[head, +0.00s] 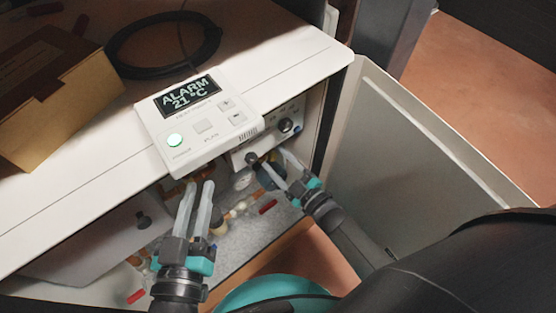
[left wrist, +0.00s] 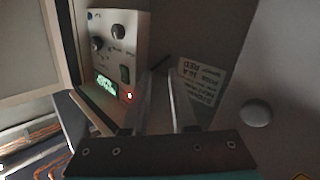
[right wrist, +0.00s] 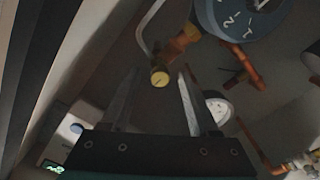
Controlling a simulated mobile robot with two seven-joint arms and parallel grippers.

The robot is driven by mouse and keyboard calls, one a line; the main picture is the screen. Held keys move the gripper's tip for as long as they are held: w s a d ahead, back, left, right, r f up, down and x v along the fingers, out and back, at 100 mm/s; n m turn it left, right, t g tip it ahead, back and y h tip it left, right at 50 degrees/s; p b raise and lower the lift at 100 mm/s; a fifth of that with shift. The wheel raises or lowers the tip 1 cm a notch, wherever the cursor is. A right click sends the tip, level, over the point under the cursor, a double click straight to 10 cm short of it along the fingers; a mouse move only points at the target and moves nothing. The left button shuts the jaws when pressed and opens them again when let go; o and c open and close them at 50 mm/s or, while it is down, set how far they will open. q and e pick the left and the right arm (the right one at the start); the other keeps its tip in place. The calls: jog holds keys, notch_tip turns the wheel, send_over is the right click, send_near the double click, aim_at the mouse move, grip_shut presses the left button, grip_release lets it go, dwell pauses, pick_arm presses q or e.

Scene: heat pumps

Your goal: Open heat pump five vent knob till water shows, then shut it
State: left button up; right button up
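The heat pump (head: 90,190) is a white cabinet with its front open. Its raised panel (head: 203,122) reads "ALARM 21 °C" and has a lit green button. A round brass knob (right wrist: 159,78), possibly the vent knob, shows in the right wrist view at the end of a pipe fitting, between my fingertips in the picture; contact is not visible. My right gripper (head: 275,159) is open inside the cabinet front, right of the panel. It also shows in the right wrist view (right wrist: 158,75). My left gripper (head: 199,184) is open below the panel. I see no water.
A blue dial gauge (right wrist: 240,20) and a small white gauge (right wrist: 218,107) sit beside the brass knob among copper pipes. A control box (left wrist: 118,50) with knobs is near my left gripper. An open door (head: 420,150) stands at the right. A cardboard box (head: 60,100) and coiled black cable (head: 130,70) lie on top.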

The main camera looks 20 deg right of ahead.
jog(key=shift+s, duration=0.1)
jog(key=shift+s+d, duration=0.15)
jog(key=shift+s, duration=0.25)
pick_arm(q)
jog(key=shift+w+a+f+m+g+y+p, duration=0.2)
jog(key=shift+a+f+g+y+p, duration=0.5)
jog(key=shift+a+g, duration=0.4)
jog(key=shift+w+a+f+m+g+y+p, duration=0.2)
jog(key=shift+a+f+g+y+p, duration=0.45)
jog(key=shift+g, duration=0.75)
pick_arm(e)
jog(key=v, duration=1.1)
pick_arm(q)
jog(key=shift+a+f, duration=0.1)
